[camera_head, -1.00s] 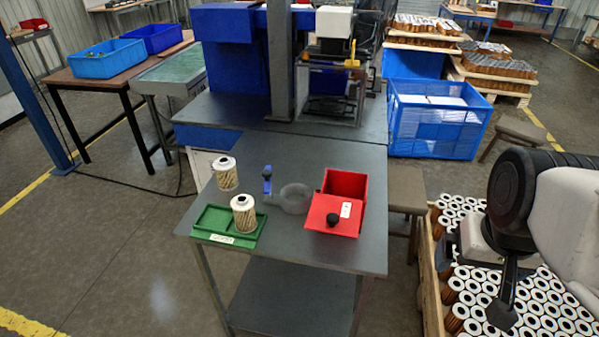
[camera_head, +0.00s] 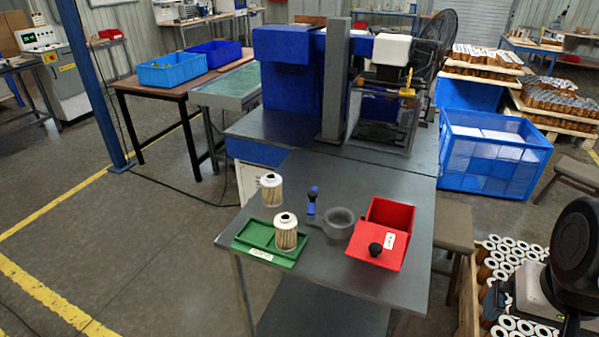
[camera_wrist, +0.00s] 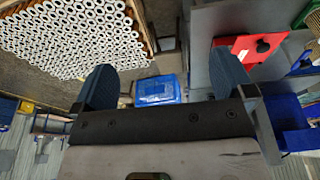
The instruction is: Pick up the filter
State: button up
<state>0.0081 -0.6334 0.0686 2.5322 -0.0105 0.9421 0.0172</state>
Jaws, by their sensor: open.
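One filter (camera_head: 271,191), a cream pleated cylinder with a dark-holed white cap, stands upright on the grey table (camera_head: 330,262). A second filter (camera_head: 286,233) stands upright in the right part of a green tray (camera_head: 254,236) at the table's front left. Many more filters (camera_wrist: 75,40) stand packed in a wooden crate right of the table. My gripper (camera_wrist: 166,78) is open and empty, its two dark blue fingers wide apart, with floor and a blue bin visible between them. In the head view my arm is at the lower right, well away from the table filters.
A red box (camera_head: 390,216) with a black-knobbed red part sits at the table's right. A grey ring-shaped holder (camera_head: 339,224) and a small blue-topped item (camera_head: 312,200) stand between it and the filters. A machine with a grey post (camera_head: 335,80) stands behind.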

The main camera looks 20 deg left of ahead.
dwell(0.5)
jog(key=w+a+r+n+g, duration=0.1)
jog(key=w+a+n, duration=0.4)
jog(key=w+a, duration=0.8)
jog(key=w+a+r+n, duration=0.2)
jog(key=w+a+n, duration=0.3)
jog(key=w+a, duration=0.75)
jog(key=n+g, duration=0.2)
jog(key=n, duration=0.8)
send_over(271, 176)
jog(key=f, duration=1.8)
jog(key=shift+d, duration=0.2)
jog(key=shift+a+f, duration=0.2)
jog(key=shift+a, duration=0.1)
jog(key=shift+f, duration=0.15)
